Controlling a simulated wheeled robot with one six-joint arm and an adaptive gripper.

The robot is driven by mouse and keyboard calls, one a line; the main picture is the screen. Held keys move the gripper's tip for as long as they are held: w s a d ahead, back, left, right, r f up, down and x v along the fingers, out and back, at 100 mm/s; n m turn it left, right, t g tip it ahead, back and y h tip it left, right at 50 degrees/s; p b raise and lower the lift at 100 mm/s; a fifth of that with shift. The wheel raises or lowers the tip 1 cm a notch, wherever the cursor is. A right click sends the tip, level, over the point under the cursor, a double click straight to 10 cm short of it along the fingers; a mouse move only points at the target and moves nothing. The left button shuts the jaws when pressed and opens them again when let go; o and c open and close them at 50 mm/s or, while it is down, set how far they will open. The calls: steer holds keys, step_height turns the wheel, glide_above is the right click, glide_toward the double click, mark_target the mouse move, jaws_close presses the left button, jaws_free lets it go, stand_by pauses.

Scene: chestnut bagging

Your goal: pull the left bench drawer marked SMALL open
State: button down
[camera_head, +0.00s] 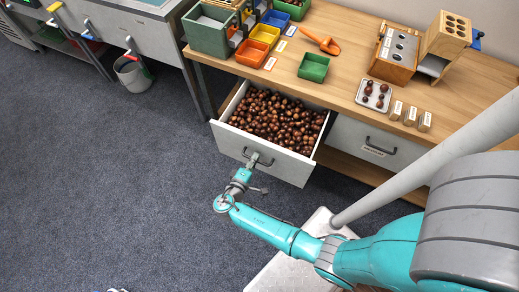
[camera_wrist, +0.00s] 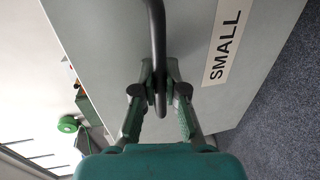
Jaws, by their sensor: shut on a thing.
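The left bench drawer (camera_head: 228,141) stands pulled out from the wooden bench, and many brown chestnuts (camera_head: 278,118) fill it. Its grey front shows in the wrist view (camera_wrist: 105,45) with a white label (camera_wrist: 222,42) reading SMALL. The dark bar handle (camera_wrist: 155,40) runs between my gripper's fingers. My gripper (camera_wrist: 160,92) is shut on this handle, one finger on each side. In the head view my gripper (camera_head: 250,168) is at the middle of the drawer front, and the handle is partly hidden by it.
The right drawer (camera_head: 352,140) is closed. On the bench top (camera_head: 335,80) are coloured bins, an orange scoop (camera_head: 322,41), a green tray (camera_head: 313,67) and a metal tray (camera_head: 374,94). A grey bucket (camera_head: 133,75) stands on the floor at left. The carpet (camera_head: 110,190) before the bench is clear.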

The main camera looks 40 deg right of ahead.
steer(key=shift+f+v, duration=0.2)
steer(key=shift+v, duration=0.85)
steer(key=shift+f+v, duration=0.25)
steer(key=shift+v, duration=0.8)
steer(key=c, duration=1.2)
jaws_free()
steer(key=shift+a, duration=0.1)
steer(key=v, duration=1.2)
steer(key=shift+f, duration=0.1)
